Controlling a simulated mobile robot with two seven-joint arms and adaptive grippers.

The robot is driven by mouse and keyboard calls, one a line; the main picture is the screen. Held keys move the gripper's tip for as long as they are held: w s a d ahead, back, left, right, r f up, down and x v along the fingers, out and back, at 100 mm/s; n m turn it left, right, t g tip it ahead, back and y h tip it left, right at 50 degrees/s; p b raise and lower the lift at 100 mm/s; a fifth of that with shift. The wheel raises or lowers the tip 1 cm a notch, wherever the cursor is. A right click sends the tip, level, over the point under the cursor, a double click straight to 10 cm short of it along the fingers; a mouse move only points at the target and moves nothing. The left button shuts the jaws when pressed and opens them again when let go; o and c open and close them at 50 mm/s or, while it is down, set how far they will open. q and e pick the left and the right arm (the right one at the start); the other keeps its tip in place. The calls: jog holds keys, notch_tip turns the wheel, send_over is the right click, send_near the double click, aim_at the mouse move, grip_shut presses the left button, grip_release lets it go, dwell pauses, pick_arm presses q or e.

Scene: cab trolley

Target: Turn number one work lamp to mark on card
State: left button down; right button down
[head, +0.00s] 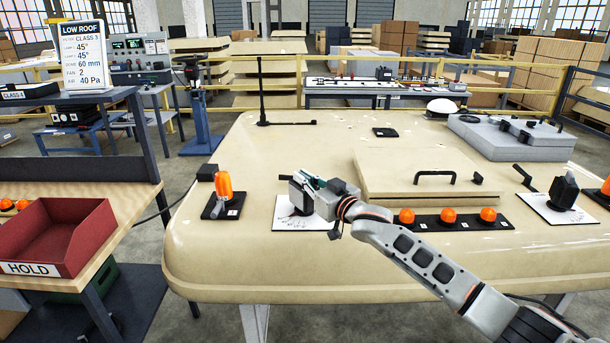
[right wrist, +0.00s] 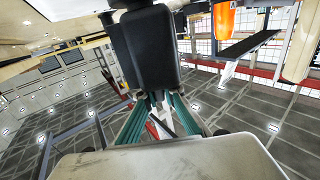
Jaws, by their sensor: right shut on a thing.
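A work lamp (right wrist: 150,45), a black block, fills the top middle of the right wrist view. In the head view it is mostly hidden behind my right gripper (head: 308,186), over a white dial sheet (head: 292,221) on the cream roof. My right gripper is shut on this lamp; its teal fingers show below the lamp in the right wrist view (right wrist: 158,115). A second black work lamp (head: 564,190) stands on another white dial sheet (head: 552,214) at the right. The card (head: 84,55) at the upper left reads LOW ROOF, CLASS 3, with two 45° lines. My left gripper is not in view.
An orange beacon (head: 224,187) stands left of the held lamp. A black strip with orange domes (head: 448,216) lies under my right arm. A raised hatch (head: 428,186) with a black handle is behind it. A red HOLD bin (head: 92,229) sits on the left bench.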

jog(key=shift+s+a+r+n+g+y+p, duration=0.1)
jog(key=shift+a+n+g+y+p, duration=0.3)
jog(key=shift+n+g+y, duration=0.35)
jog(key=shift+d+y, duration=0.15)
jog(key=shift+y, duration=0.2)
jog(key=shift+n+g, duration=0.25)
jog(key=shift+g, duration=0.1)
jog(key=shift+d, duration=0.1)
jog(key=c, duration=2.2)
grip_release()
jog(key=shift+o, duration=0.2)
jog(key=shift+d, duration=0.2)
jog(key=shift+d+f, duration=0.1)
jog(key=shift+f, duration=0.1)
jog(key=v, duration=1.1)
jog(key=shift+s+d, duration=0.15)
jog(key=shift+s, duration=0.15)
